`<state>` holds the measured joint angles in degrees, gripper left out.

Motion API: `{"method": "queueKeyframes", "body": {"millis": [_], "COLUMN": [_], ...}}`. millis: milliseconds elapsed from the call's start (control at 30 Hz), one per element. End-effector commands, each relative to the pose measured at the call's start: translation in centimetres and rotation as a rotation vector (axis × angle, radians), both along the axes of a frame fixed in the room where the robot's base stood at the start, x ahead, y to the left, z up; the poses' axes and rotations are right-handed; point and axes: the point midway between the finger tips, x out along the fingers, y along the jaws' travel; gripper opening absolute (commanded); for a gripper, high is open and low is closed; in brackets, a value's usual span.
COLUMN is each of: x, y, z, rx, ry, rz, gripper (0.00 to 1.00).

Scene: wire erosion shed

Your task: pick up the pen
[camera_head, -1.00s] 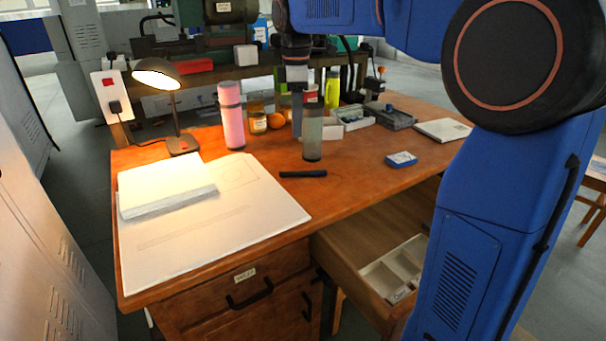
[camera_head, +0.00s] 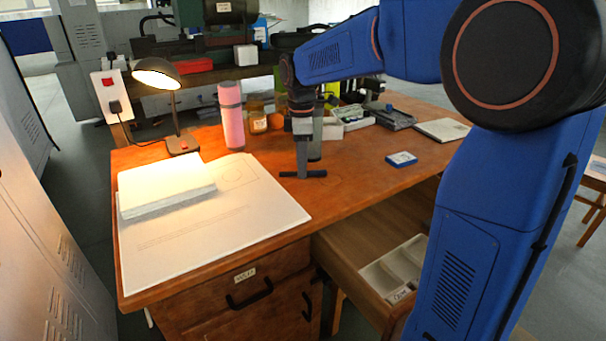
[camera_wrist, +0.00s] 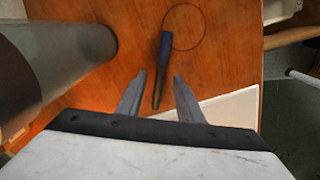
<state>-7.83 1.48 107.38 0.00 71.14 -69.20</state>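The dark blue pen (camera_head: 312,174) lies flat on the wooden desk (camera_head: 350,193), just right of the large paper sheet. The fingers are open, with gaps on both sides of the pen. I cannot tell how far the fingertips are above the desk.
A tall grey cylinder (camera_wrist: 55,65) stands close left of my gripper in the wrist view. A pink bottle (camera_head: 232,115) and a lit lamp (camera_head: 158,76) stand farther left. A small blue box (camera_head: 401,159) lies to the right. An open drawer (camera_head: 345,262) juts out below.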

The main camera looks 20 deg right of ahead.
Motion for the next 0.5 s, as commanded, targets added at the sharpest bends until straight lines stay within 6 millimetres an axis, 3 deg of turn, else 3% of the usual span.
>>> {"method": "queueKeyframes", "body": {"millis": [333,500], "x": [0.02,0.02], "y": [0.00,0.00], "z": [-0.80,-0.79], "rx": [0.000,0.000], "ry": [-0.001,0.000], "rz": [0.000,0.000], "gripper": [0.33,0.00]}}
